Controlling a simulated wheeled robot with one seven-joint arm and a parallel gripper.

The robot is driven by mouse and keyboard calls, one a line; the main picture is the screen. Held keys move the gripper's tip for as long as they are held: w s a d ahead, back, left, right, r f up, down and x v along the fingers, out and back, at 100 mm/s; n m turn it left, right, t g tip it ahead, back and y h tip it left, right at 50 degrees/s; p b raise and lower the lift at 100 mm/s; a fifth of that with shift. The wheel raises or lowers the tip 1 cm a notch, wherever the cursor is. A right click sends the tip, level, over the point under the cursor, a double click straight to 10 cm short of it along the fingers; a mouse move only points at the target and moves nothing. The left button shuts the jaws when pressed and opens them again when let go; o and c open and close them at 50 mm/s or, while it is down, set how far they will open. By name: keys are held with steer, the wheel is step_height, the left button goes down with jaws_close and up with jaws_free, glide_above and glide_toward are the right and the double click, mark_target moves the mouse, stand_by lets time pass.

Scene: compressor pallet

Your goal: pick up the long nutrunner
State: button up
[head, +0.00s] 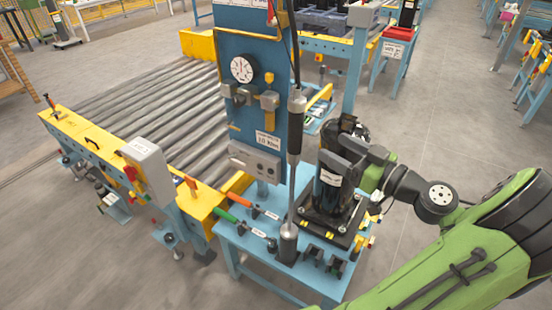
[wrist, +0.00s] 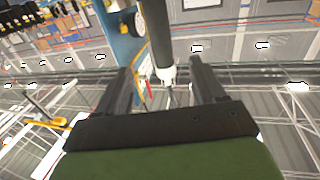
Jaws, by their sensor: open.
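The long nutrunner (head: 295,130) stands upright in front of the blue panel in the head view. In the wrist view my gripper (wrist: 163,80) is open, and the nutrunner (wrist: 160,35) shows beyond and between the two fingers. Its silver end lies near fingertip level in the picture. Nothing is held.
The blue panel (head: 252,100) with a gauge (head: 242,69) stands close behind the nutrunner. A dark unit (head: 328,195) with a white label is below my gripper on the blue bench (head: 237,242). Orange and green-handled tools lie left. A roller conveyor (head: 150,115) is further left.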

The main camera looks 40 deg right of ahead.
mark_target(290, 123)
steer(key=w+a, duration=0.1)
steer(key=w, duration=1.3)
steer(key=shift+w+a, duration=0.35)
steer(key=shift+s, duration=0.1)
steer(key=shift+c, duration=0.4)
jaws_close()
